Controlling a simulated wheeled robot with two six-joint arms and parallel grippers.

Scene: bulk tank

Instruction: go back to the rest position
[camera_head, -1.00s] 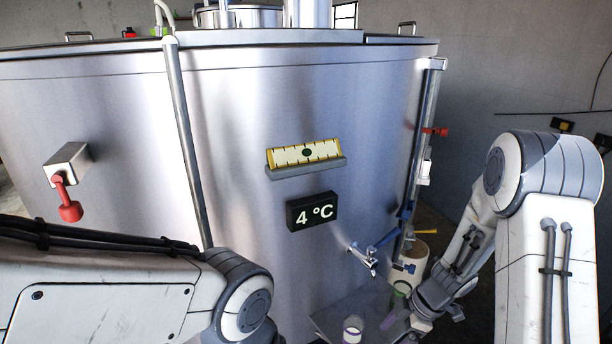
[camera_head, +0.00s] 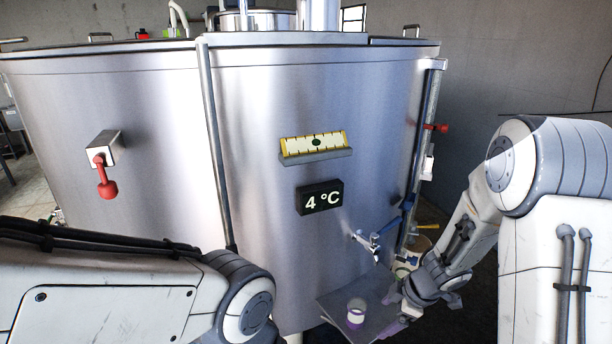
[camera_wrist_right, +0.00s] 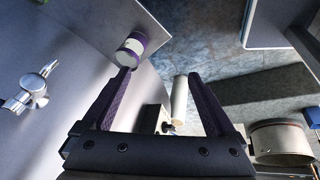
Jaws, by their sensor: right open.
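My right gripper (camera_head: 393,311) is low in front of the tank, beside a small steel shelf (camera_head: 332,307). In the right wrist view its dark fingers (camera_wrist_right: 159,76) are spread apart with nothing held between them. A small white jar with purple bands (camera_head: 356,311) stands on the shelf, left of the gripper. In the right wrist view the jar (camera_wrist_right: 131,49) appears just beyond the left fingertip; I cannot tell whether they touch. My left arm crosses the lower left of the head view, and its gripper is out of the picture.
The steel tank (camera_head: 160,210) fills the middle, with a 4 °C display (camera_head: 320,197), a yellow gauge (camera_head: 314,143) and a red-handled lever (camera_head: 104,176). A tap (camera_head: 367,242) juts out above the shelf. A pale bucket (camera_wrist_right: 280,142) stands right in the wrist view.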

